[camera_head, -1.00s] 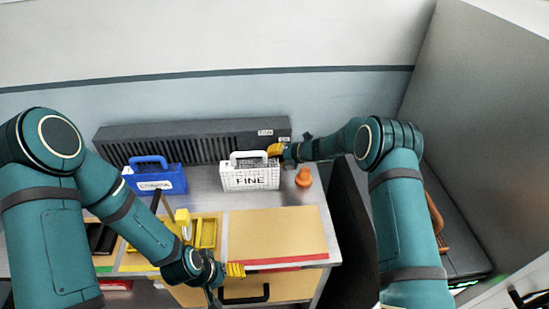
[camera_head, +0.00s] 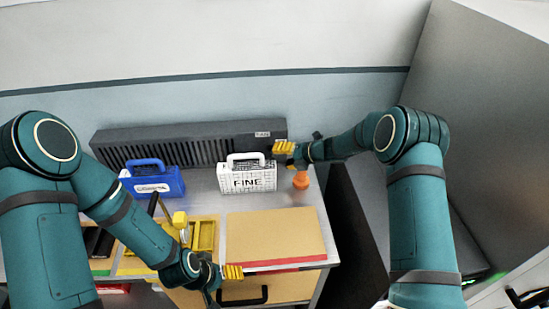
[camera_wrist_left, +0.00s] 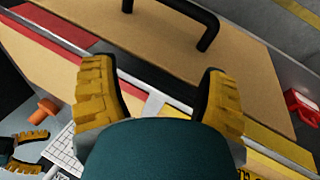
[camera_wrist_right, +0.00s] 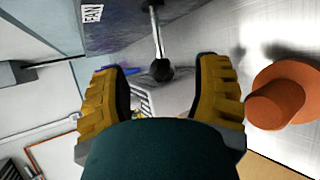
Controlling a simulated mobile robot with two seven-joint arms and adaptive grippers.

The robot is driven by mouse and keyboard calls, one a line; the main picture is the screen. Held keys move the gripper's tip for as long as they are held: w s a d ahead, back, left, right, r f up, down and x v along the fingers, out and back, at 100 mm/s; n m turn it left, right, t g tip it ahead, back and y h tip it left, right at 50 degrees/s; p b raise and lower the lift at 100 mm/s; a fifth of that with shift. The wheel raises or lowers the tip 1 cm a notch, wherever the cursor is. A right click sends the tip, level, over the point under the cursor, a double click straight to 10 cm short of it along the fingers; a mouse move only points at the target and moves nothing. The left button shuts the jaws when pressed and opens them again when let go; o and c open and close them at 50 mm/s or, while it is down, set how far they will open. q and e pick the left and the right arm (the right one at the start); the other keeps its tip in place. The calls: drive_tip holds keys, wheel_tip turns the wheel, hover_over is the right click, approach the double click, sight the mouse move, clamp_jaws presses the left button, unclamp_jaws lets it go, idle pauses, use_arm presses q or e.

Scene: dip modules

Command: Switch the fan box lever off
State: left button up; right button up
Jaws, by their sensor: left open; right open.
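The fan box (camera_head: 190,138) is a long dark grey vented box at the back of the table, with a FAN label at its right end. It also shows in the right wrist view (camera_wrist_right: 118,38). Its lever (camera_wrist_right: 158,40), a metal rod with a black knob, stands out from the box in that view, in line with the gap between my fingers. In the head view I cannot make the lever out. My right gripper (camera_head: 283,147) is open and empty by the box's right end. My left gripper (camera_head: 233,271) is open and empty over the table's front edge, near a drawer handle.
A white box marked FINE (camera_head: 248,180) stands left of my right gripper, with a blue handled box (camera_head: 152,184) further left. An orange object (camera_head: 301,180) stands close by my right gripper. A tan board (camera_head: 275,235) and yellow tray (camera_head: 203,236) lie in front.

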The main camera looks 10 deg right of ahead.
drive_tip(key=v, duration=0.7)
drive_tip(key=shift+d, duration=0.1)
